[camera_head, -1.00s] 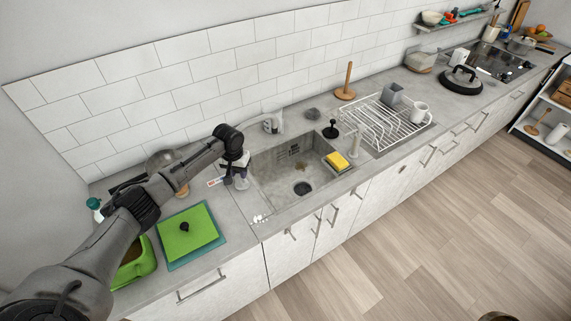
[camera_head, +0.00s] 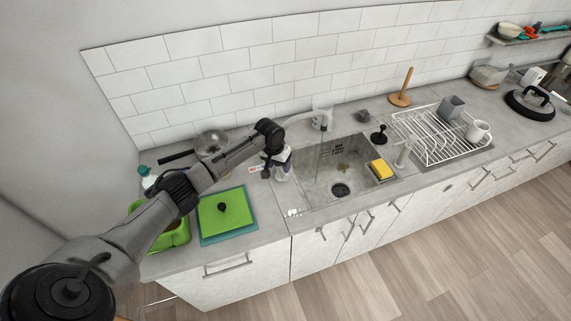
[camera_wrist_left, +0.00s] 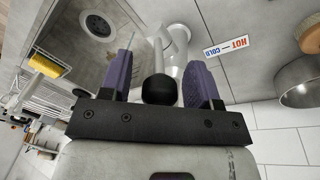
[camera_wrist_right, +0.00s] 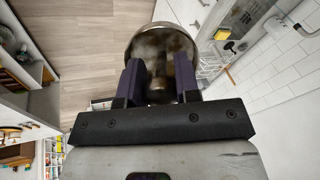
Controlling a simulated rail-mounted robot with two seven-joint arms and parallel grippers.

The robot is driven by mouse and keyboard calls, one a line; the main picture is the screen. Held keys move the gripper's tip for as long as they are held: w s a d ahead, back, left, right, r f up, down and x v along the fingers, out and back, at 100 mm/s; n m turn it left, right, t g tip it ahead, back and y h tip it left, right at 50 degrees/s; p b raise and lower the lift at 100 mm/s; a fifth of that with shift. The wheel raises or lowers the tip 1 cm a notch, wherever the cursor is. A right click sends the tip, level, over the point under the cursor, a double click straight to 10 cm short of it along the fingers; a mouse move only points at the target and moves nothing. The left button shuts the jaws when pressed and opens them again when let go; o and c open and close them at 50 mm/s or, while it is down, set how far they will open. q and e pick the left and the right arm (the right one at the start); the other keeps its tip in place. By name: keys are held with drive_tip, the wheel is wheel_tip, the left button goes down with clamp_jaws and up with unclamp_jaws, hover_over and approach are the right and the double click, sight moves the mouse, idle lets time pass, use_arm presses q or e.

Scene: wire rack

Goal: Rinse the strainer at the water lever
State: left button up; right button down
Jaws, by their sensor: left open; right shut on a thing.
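The water lever ends in a black ball knob (camera_wrist_left: 160,89), seen in the left wrist view. My left gripper (camera_wrist_left: 163,65) is open, with its two purple-padded fingers on either side of the knob. In the head view the left gripper (camera_head: 277,165) is just left of the sink (camera_head: 312,190), by the tap. My right gripper (camera_wrist_right: 160,78) is outside the head view. In the right wrist view it is shut on the strainer (camera_wrist_right: 160,40), a round metal bowl with brownish marks inside. A thin pale streak shows below the tap; I cannot tell whether it is water.
A hot-cold label (camera_wrist_left: 226,46) lies near the tap. A yellow sponge (camera_head: 381,169) sits at the sink's right edge. A wire dish rack (camera_head: 432,134) stands further right. A green board (camera_head: 224,212) and a pan (camera_head: 211,143) are on the left. The sink basin is empty.

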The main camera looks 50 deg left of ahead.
use_arm(q)
drive_tip(key=shift+r, duration=0.15)
wheel_tip(320, 180, up, 12)
drive_tip(key=s, duration=0.2)
drive_tip(key=shift+a+f, duration=0.2)
drive_tip(key=shift+a, duration=0.2)
